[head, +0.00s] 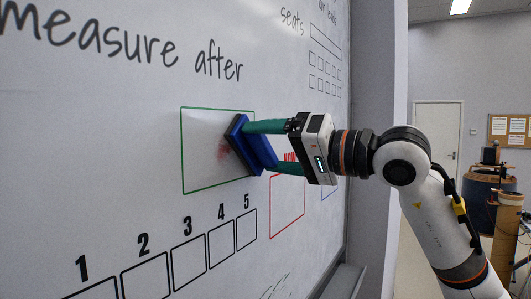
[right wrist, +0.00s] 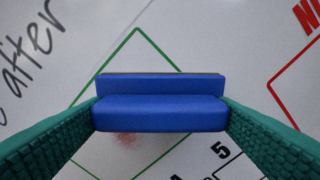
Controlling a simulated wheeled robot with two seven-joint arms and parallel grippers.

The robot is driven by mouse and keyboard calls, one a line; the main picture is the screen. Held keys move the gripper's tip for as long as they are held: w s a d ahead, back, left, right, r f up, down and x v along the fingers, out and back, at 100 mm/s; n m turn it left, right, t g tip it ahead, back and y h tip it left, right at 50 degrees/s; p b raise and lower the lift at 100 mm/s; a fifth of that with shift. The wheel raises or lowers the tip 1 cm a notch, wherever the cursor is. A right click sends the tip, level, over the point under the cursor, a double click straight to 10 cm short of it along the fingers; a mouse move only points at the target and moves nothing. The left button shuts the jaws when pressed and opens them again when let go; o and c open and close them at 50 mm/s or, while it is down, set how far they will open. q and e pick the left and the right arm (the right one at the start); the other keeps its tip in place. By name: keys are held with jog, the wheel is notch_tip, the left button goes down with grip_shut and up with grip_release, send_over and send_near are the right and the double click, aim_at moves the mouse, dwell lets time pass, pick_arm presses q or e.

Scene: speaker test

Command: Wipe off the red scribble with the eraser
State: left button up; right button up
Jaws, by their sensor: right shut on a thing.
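The red scribble (head: 222,149) is a faint red smudge inside the green-outlined box (head: 182,150) on the whiteboard. In the right wrist view the red smudge (right wrist: 126,139) shows just below the eraser. The blue eraser (head: 240,146) is at the right part of the green box, its dark face toward the board; I cannot tell whether it touches. My right gripper (head: 262,148) is shut on the eraser, with its green fingers at both ends of it. The eraser (right wrist: 160,112) also fills the middle of the right wrist view. My left gripper is not in view.
The whiteboard (head: 100,130) carries black writing, a row of numbered boxes below, and a red-outlined box (head: 272,208) right of the green one. A ledge (head: 343,283) runs along the board's lower edge. A door and barrels stand farther back right.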

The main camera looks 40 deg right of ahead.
jog(key=shift+s+a+r+p, duration=0.1)
jog(key=shift+s+a+p, duration=0.2)
jog(key=shift+a, duration=0.25)
jog(key=shift+s+a+p, duration=0.15)
jog(key=shift+a+p, duration=0.15)
jog(key=shift+a, duration=0.25)
jog(key=shift+s+a, duration=0.25)
jog(key=shift+a, duration=0.4)
jog(key=shift+s+a+p, duration=0.25)
jog(key=shift+a+p, duration=0.4)
jog(key=shift+p, duration=0.05)
jog(key=shift+s+a+p, duration=0.2)
jog(key=shift+a, duration=0.3)
jog(key=shift+s+a+p, duration=0.2)
jog(key=shift+a, duration=0.3)
jog(key=shift+s, duration=0.1)
jog(key=shift+b+v, duration=1.3)
jog(key=shift+v, duration=1.55)
